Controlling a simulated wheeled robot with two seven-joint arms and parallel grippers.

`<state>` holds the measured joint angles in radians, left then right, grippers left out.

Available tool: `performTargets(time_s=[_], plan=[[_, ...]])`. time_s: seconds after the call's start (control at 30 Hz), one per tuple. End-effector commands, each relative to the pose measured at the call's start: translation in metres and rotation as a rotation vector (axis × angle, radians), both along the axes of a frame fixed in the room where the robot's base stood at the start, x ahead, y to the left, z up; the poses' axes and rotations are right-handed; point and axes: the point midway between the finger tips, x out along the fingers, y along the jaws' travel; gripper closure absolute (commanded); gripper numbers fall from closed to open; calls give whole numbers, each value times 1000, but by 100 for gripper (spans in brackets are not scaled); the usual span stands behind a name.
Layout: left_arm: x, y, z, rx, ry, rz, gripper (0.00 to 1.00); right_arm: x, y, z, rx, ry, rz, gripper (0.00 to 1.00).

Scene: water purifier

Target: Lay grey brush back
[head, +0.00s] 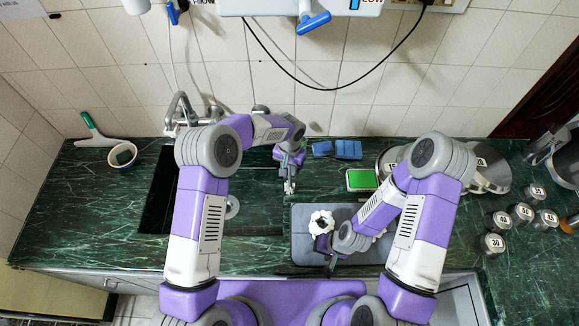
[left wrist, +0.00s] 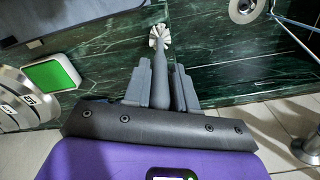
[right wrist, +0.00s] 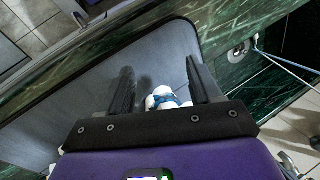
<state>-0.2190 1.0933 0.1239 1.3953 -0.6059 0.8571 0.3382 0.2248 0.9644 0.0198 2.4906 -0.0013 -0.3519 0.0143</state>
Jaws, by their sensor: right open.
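The grey brush (left wrist: 160,85) has a slim grey handle and white splayed bristles (left wrist: 159,38). My left gripper (left wrist: 160,72) is shut on its handle, bristles pointing away from the gripper. My right gripper (right wrist: 158,75) is open over the grey mat (right wrist: 75,90). A white lumpy thing with some blue (right wrist: 165,98) shows between its fingers; I cannot tell whether they touch it.
Blue sponges (head: 347,149) and a green-topped pad (head: 361,179) lie right of the left gripper. Round metal weights (head: 490,170) stand further right, with several small numbered ones. A small bowl (head: 123,155) and a squeegee (head: 95,132) lie left of the sink (head: 158,200).

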Motion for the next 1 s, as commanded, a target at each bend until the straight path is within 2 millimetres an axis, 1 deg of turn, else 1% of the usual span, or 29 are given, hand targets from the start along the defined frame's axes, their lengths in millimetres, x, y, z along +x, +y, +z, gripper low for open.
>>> performTargets(time_s=[0.03, 0.1, 0.37, 0.47, 0.57, 0.8, 0.9, 1.0], plan=[[0, 0, 0, 0, 1, 0, 66, 0, 0, 0, 0, 0, 0, 36], [0, 0, 0, 0, 1, 0, 55, 0, 0, 0, 0, 0, 0, 36], [0, 0, 0, 0, 1, 0, 55, 0, 0, 0, 0, 0, 0, 36], [-1, 0, -3, 1, 3, 0, 55, 0, 0, 4, 0, 0, 0, 36], [1, 0, 10, -1, -5, 1, 55, 0, 0, 0, 0, 0, 0, 36], [1, 0, 51, 0, -3, 0, 55, 0, 0, -11, 0, 0, 0, 36], [1, 0, 64, 0, -2, 0, 55, 0, 0, -11, 0, 0, 0, 36], [1, 0, 70, 1, -1, 0, 55, 0, 0, -11, 0, 0, 0, 36]])
